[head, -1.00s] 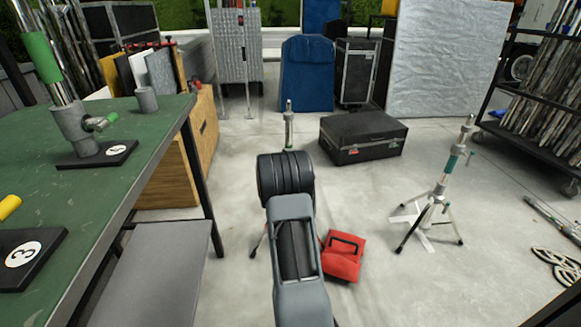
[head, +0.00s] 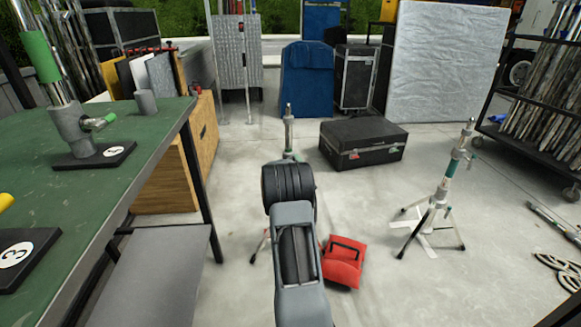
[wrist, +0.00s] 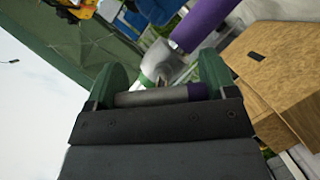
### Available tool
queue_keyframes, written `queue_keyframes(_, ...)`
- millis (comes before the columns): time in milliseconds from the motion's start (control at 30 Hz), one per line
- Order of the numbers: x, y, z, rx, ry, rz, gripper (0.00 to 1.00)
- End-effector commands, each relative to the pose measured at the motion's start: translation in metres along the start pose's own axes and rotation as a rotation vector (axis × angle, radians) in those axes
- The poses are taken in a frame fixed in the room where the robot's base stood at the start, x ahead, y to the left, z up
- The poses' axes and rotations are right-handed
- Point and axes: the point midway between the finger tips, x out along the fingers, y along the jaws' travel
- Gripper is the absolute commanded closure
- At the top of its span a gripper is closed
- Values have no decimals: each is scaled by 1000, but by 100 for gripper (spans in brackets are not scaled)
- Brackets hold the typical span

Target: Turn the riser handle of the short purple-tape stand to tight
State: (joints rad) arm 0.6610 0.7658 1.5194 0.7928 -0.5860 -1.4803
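The short purple-tape stand shows in the head view as a grey upper tube (head: 289,127) just beyond my arm; its middle is hidden behind the arm. In the wrist view its purple tape (wrist: 203,24) is at the upper right, above a grey collar (wrist: 172,62). A grey bar with a purple end, seemingly the riser handle (wrist: 160,96), lies across the space between my fingers. My gripper (wrist: 162,84) has its two green-padded fingers wide apart, one at each side of the bar. I cannot tell whether they touch it. In the head view my gripper is hidden.
A red sandbag (head: 343,263) lies by the stand's foot. A green-taped stand (head: 446,185) is at right. A black case (head: 362,145) sits behind. A green table (head: 90,200) and a wooden box (head: 178,170) are at left.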

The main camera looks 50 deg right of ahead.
Motion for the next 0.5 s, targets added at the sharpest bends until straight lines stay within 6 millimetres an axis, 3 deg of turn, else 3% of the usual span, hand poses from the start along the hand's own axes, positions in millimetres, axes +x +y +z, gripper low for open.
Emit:
queue_keyframes(233,0,0,0,0,0,0,46)
queue_keyframes(500,0,0,0,28,0,-12,47)
